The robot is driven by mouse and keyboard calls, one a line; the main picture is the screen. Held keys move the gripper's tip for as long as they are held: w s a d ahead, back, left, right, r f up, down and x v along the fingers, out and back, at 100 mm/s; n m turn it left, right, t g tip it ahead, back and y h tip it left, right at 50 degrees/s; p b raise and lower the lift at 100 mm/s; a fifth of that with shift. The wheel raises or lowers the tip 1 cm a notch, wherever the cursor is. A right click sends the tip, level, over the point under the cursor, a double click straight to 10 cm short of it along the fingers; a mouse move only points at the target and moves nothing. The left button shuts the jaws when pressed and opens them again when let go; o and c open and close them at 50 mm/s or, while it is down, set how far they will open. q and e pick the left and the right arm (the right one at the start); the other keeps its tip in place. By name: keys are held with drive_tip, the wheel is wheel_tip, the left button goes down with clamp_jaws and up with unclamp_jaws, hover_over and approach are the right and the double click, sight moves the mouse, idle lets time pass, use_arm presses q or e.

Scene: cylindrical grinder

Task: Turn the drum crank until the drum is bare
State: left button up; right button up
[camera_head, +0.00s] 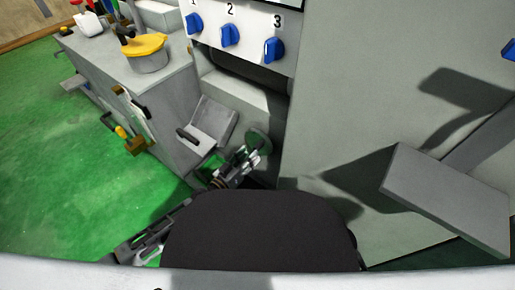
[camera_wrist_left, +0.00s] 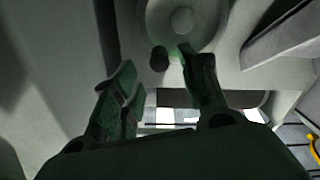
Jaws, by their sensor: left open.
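The crank shows as a pale round disc (camera_head: 258,140) low on the machine, partly hidden behind my left gripper. In the left wrist view the disc (camera_wrist_left: 185,22) has a central hub and a short dark knob (camera_wrist_left: 159,59) near its lower left rim. My left gripper (camera_head: 254,155) is at the disc. In the left wrist view the open gripper (camera_wrist_left: 158,65) has one finger on each side of the knob; I cannot tell whether either touches it. A dark rounded part (camera_head: 245,70) sits in the recess under the panel; I cannot tell if it is the drum. My right gripper is out of view.
A panel with blue knobs (camera_head: 230,34) numbered 1 to 3 is above the recess. A grey bench (camera_head: 165,85) at left carries a pot with a yellow top (camera_head: 146,46). A grey slab (camera_head: 445,195) juts out at right. Green floor (camera_head: 60,180) is open at left.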

sight(254, 149)
use_arm(q)
drive_tip(key=shift+b+x, duration=0.85)
drive_tip(key=shift+x, duration=2.25)
drive_tip(key=shift+c, duration=1.1)
drive_tip(key=c, duration=0.7)
clamp_jaws()
